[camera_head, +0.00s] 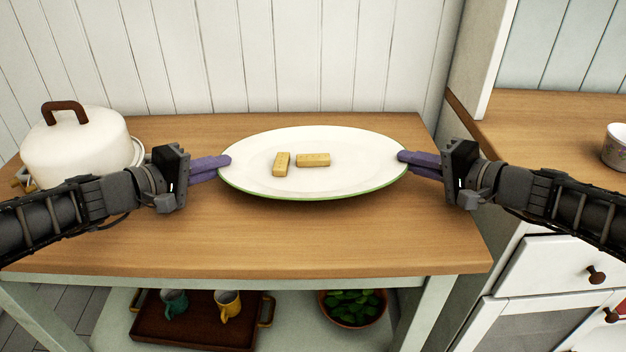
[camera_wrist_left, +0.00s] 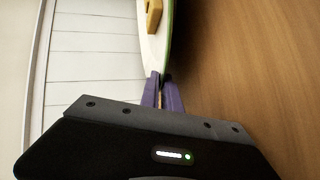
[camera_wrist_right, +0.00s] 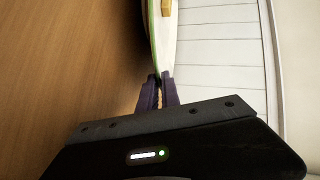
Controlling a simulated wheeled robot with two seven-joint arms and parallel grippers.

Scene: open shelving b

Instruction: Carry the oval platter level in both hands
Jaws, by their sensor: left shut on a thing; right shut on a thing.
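The white oval platter (camera_head: 350,178) with a green rim edge is above the wooden tabletop in the head view and looks about level. Two yellow biscuit-like bars lie on it, the left bar (camera_head: 282,164) turned front to back and the right bar (camera_head: 313,160) lying sideways. My left gripper (camera_head: 226,161) is shut on the platter's left rim. My right gripper (camera_head: 403,156) is shut on its right rim. The platter's edge shows between the purple fingers in the left wrist view (camera_wrist_left: 158,50) and in the right wrist view (camera_wrist_right: 164,50).
A white domed pot (camera_head: 75,150) with a brown handle stands at the table's left. The wooden tabletop (camera_head: 300,240) is clear in front. A cabinet counter with a cup (camera_head: 616,147) is at right. Below, a shelf holds a brown tray (camera_head: 195,335) with mugs and a potted plant (camera_head: 352,306).

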